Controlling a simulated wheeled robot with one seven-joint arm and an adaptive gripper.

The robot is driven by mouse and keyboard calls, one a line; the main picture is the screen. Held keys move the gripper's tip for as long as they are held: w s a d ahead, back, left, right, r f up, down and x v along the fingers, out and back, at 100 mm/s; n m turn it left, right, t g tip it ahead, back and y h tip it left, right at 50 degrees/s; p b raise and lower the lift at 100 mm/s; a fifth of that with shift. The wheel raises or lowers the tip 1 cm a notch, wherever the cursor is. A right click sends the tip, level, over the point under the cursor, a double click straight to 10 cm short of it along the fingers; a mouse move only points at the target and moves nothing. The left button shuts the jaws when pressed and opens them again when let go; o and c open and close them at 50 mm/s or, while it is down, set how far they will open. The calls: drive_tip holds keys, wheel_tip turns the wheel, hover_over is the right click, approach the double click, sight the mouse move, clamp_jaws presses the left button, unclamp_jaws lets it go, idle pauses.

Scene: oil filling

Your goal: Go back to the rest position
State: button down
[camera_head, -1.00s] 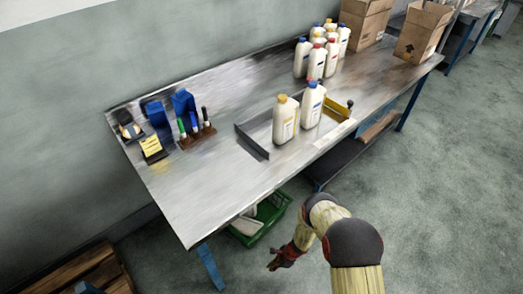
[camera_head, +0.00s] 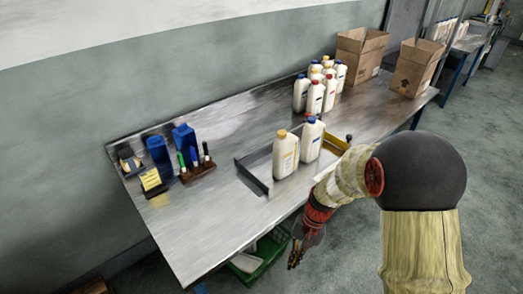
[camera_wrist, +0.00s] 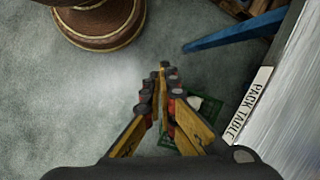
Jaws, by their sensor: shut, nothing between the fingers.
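My gripper (camera_head: 296,254) hangs in front of the metal table (camera_head: 215,225), below its top and off its front edge, pointing down. In the wrist view my gripper (camera_wrist: 163,72) has its fingertips together over the grey floor, with nothing between them. The table also shows in the wrist view (camera_wrist: 300,100) at the right, with a "PACK TABLE" label on its edge. On the table, a white bottle with an orange cap (camera_head: 285,156) and one with a blue cap (camera_head: 311,140) stand upright in a low metal fixture (camera_head: 254,174).
Several bottles (camera_head: 315,97) and two open cardboard boxes (camera_head: 362,55) (camera_head: 413,68) stand at the table's far end. Markers in a holder (camera_head: 198,172) and blue bins (camera_head: 158,153) are at the left. A green crate (camera_head: 262,262) sits below. Floor is clear at right.

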drive_tip(key=s+d+r+n+t+h, duration=0.1)
drive_tip(key=s+r, duration=0.4)
drive_tip(key=r, duration=0.5)
drive_tip(key=s+d+r+n+t+h, duration=0.1)
drive_tip(key=s+d+r+t, duration=0.3)
drive_tip(key=r, duration=0.6)
drive_tip(key=s+d+r+n+t+h, duration=0.1)
drive_tip(key=s+d+r+t, duration=0.2)
drive_tip(key=r, duration=0.7)
drive_tip(key=s, duration=0.2)
drive_tip(key=shift+s+d+r+n, duration=0.15)
drive_tip(key=shift+s+r+n, duration=0.15)
drive_tip(key=shift+s, duration=0.05)
